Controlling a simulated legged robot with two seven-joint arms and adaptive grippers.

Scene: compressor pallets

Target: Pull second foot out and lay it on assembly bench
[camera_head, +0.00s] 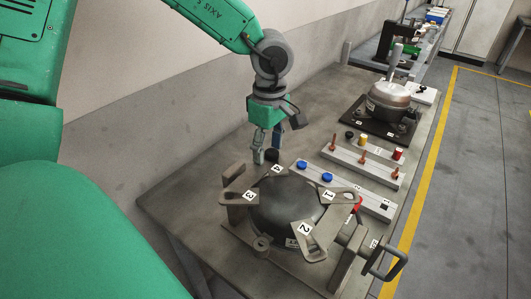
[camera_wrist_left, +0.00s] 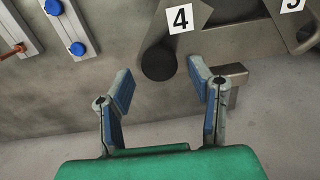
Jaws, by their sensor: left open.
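The dark round compressor part (camera_head: 285,200) sits in a fixture on the bench, with grey arms labelled 1, 2, 3 and 4 around it. A black cylindrical foot (camera_head: 273,155) is at the arm labelled 4; it also shows in the left wrist view (camera_wrist_left: 159,62), at the end of that arm. My left gripper (camera_head: 266,157) is just above and beside this foot. In the left wrist view my left gripper (camera_wrist_left: 160,74) is open, its fingers apart on either side of the foot and nothing held. The assembly bench (camera_head: 190,195) has bare surface left of the fixture. My right gripper is not seen.
Behind the fixture, grey rails carry blue caps (camera_head: 314,173) and copper-coloured pins (camera_head: 364,159). A black foot-like piece (camera_head: 349,136) stands near them. A silver compressor (camera_head: 389,97) sits on a black plate farther back. A handled clamp (camera_head: 385,262) projects at front right.

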